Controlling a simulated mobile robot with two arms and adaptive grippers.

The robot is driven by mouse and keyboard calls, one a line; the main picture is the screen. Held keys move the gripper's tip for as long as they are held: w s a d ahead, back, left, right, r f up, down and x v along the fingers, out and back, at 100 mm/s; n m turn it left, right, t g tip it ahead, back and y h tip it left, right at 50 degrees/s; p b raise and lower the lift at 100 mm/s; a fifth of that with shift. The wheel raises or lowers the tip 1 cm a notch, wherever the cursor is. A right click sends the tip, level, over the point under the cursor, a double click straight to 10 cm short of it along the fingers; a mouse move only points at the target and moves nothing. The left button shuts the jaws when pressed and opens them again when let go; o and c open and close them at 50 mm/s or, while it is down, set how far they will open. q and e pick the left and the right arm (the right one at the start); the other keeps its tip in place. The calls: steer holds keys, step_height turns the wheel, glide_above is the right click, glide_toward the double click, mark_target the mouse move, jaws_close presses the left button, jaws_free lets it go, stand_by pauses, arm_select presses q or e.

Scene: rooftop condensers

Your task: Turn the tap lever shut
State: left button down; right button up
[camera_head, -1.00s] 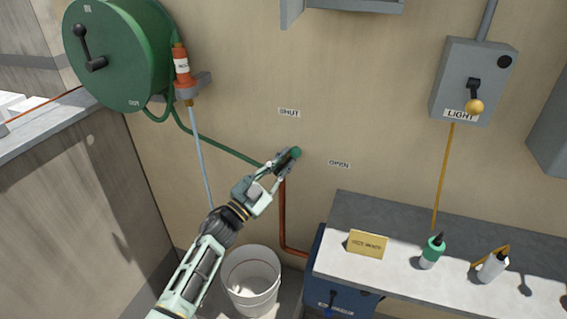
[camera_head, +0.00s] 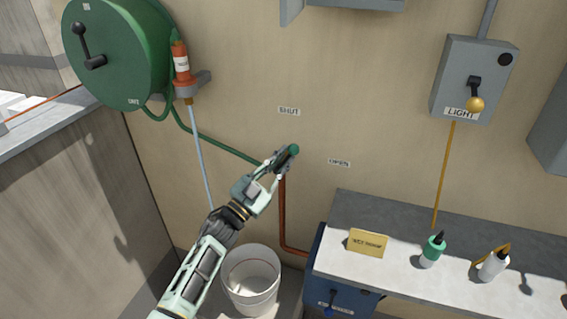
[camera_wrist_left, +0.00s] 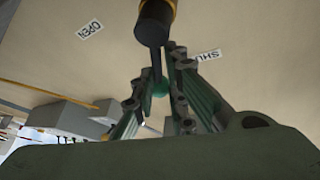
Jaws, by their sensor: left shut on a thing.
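The tap lever (camera_head: 293,149) has a green end and sits at the top of a copper pipe on the wall. My left gripper (camera_head: 283,158) is shut on it. The lever's end lies between the SHUT label (camera_head: 289,111) above and the OPEN label (camera_head: 339,163) to the right. In the left wrist view the green knob (camera_wrist_left: 160,87) sits between the fingers, below a dark stem and a black and brass fitting (camera_wrist_left: 155,25). The gripper hides part of the tap body. My right gripper is not in view.
A pale blue stream (camera_head: 201,150) runs from the orange nozzle (camera_head: 181,65) toward a white bucket (camera_head: 251,280). A green hose reel (camera_head: 120,50) hangs at upper left. A bench (camera_head: 440,275) with bottles and a yellow sign stands at right. A light switch box (camera_head: 474,80) is above it.

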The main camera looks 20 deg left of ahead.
arm_select(q)
steer(key=shift+a+r+n+t+y+b, duration=0.2)
steer(key=shift+a+n+t+y+b, duration=0.3)
steer(key=shift+n, duration=0.85)
steer(key=shift+a+r+n+t+y+b, duration=0.25)
steer(key=shift+a+n+t+y, duration=0.25)
steer(key=shift+n+y, duration=0.6)
steer(key=shift+a+r+n+t+y+b, duration=0.15)
steer(key=shift+a+n+t+y+b, duration=0.35)
steer(key=shift+n, duration=1.05)
steer(key=shift+d, duration=0.1)
steer(key=c, duration=1.8)
jaws_free()
steer(key=shift+w, duration=0.1)
steer(key=shift+f, duration=0.1)
